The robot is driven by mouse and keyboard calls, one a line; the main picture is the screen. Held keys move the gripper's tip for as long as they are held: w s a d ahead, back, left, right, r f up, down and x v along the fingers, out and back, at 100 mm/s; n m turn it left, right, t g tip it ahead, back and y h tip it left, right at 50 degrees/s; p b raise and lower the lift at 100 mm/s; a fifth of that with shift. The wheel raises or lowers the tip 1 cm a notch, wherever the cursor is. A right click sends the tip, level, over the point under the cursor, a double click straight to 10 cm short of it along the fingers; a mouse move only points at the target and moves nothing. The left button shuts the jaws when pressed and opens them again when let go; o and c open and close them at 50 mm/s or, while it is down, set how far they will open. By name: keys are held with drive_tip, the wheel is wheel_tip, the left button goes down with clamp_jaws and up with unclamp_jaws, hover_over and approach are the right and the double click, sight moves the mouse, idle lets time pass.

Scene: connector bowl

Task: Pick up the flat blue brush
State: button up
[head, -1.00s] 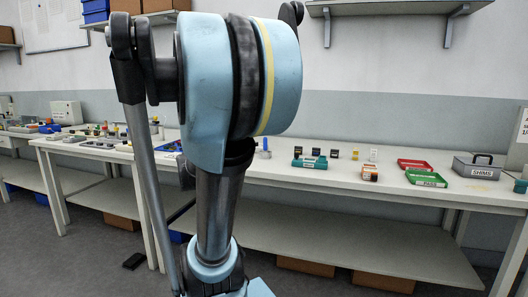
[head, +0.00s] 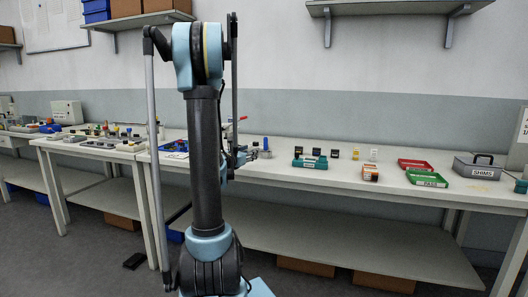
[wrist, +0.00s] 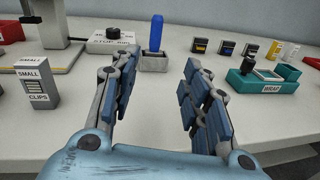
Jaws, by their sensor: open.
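The flat blue brush (wrist: 155,33) appears as an upright blue handle in a small grey holder (wrist: 153,62) on the workbench; its lower end is hidden inside the holder. In the head view the blue brush (head: 266,143) stands near the back of the bench, just right of my arm. My gripper (wrist: 160,68) is open and empty in the wrist view. Its two fingers point toward the holder, with the brush lined up in the gap beyond their tips, not touching. In the head view my gripper (head: 242,153) is small and partly hidden by my arm.
A black-knobbed grey box (wrist: 112,40) stands close left of the holder. A small clips box (wrist: 36,86) is front left. A teal tray (wrist: 262,80) and several small bottles stand to the right. The bench in front of the holder is clear.

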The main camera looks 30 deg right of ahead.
sight(265, 144)
drive_tip(key=shift+w+d+n, duration=0.4)
drive_tip(key=shift+w+n, duration=0.05)
drive_tip(key=shift+n, duration=0.15)
drive_tip(key=x, duration=1.2)
drive_tip(key=shift+w+r, duration=0.1)
drive_tip(key=shift+r, duration=0.1)
drive_tip(key=shift+x, duration=2.6)
drive_tip(key=shift+w+r, duration=0.1)
drive_tip(key=shift+w, duration=0.05)
drive_tip(key=shift+c, duration=0.6)
clamp_jaws()
